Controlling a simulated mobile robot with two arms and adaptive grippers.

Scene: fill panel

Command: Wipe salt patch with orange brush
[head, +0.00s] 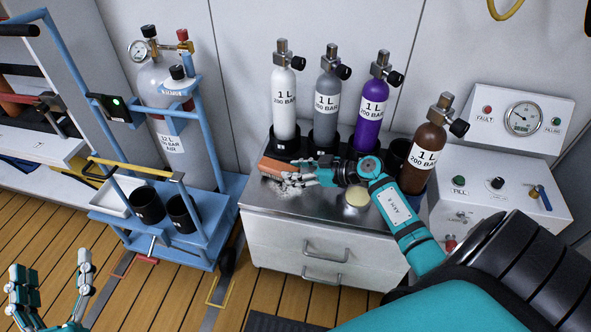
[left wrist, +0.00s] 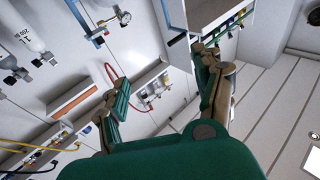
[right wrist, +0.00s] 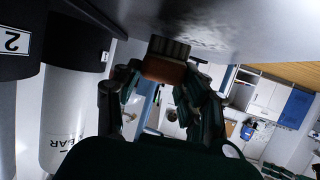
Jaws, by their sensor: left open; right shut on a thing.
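The orange brush (head: 276,166) is at the left end of the steel cabinet top (head: 325,205). My right gripper (head: 300,178) is shut on the brush. In the right wrist view the brush (right wrist: 165,71) sits between the fingers, its bristles toward the metal top; I cannot tell whether they touch it. The salt patch (head: 290,187) shows as white specks beside the brush and under my right fingers, which partly hide it. Pale specks also show in the right wrist view (right wrist: 207,42). My left gripper (head: 52,292) is open and empty at the lower left, away from the cabinet.
A round pale-yellow thing (head: 356,198) is under my right forearm. A blue cylinder trolley (head: 205,220) stands left; a gauge panel (head: 520,118) is right.

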